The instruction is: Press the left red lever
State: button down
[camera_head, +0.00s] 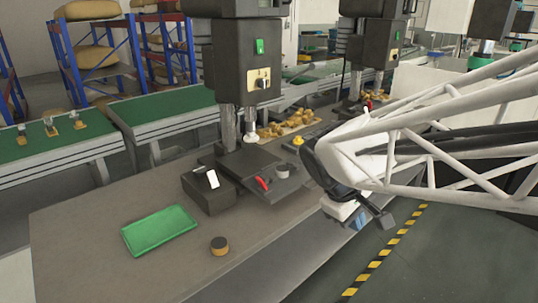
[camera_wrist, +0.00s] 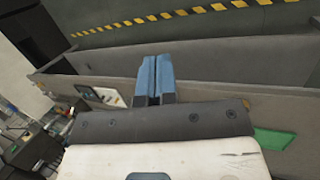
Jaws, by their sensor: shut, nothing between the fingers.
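The left red lever (camera_head: 262,183) sticks out from the dark base plate of the nearer machine (camera_head: 245,60), beside a small grey cylinder. A second red lever (camera_head: 368,104) shows on the machine farther back. My gripper (camera_head: 360,222) is to the right of the left lever and apart from it, near the table's right edge. I cannot make out the levers in the wrist view.
The grey table (camera_head: 100,245) holds a green tray (camera_head: 158,231), a small round block (camera_head: 219,245) and a black box (camera_head: 207,190) with a white panel. Brown parts (camera_head: 295,122) lie behind. Green conveyors run along the back. Floor with yellow-black tape (camera_head: 385,252) lies right.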

jog(key=w+a+f+n+h, duration=0.25)
jog(key=w+a+n, duration=0.3)
jog(key=w, duration=0.45)
jog(key=w+a+f+n+t+h, duration=0.1)
jog(key=w+a+f+n+t, duration=0.2)
jog(key=a, duration=0.7)
jog(key=w+a+f+n+t+h, duration=0.1)
jog(key=w+a+f+n+t, duration=0.2)
jog(key=a, duration=0.6)
jog(key=w+a+f+n+t+h, duration=0.1)
jog(key=w+a+f+n+t, duration=0.2)
jog(key=w+a+f+n, duration=0.3)
jog(key=w+a+n, duration=0.2)
jog(key=w+a, duration=0.1)
jog(key=a, duration=0.1)
jog(key=shift+w+a, duration=0.3)
jog(key=shift+a, duration=0.05)
jog(key=shift+h, duration=0.25)
send_near(259, 181)
jog(key=w+d+f, duration=0.1)
jog(key=w, duration=0.1)
jog(key=w+d+f, duration=0.2)
jog(key=shift+d, duration=0.15)
jog(key=shift+w+d+r, duration=0.3)
jog(key=shift+w+d, duration=0.1)
jog(key=shift+d, duration=0.05)
jog(key=shift+r, duration=0.15)
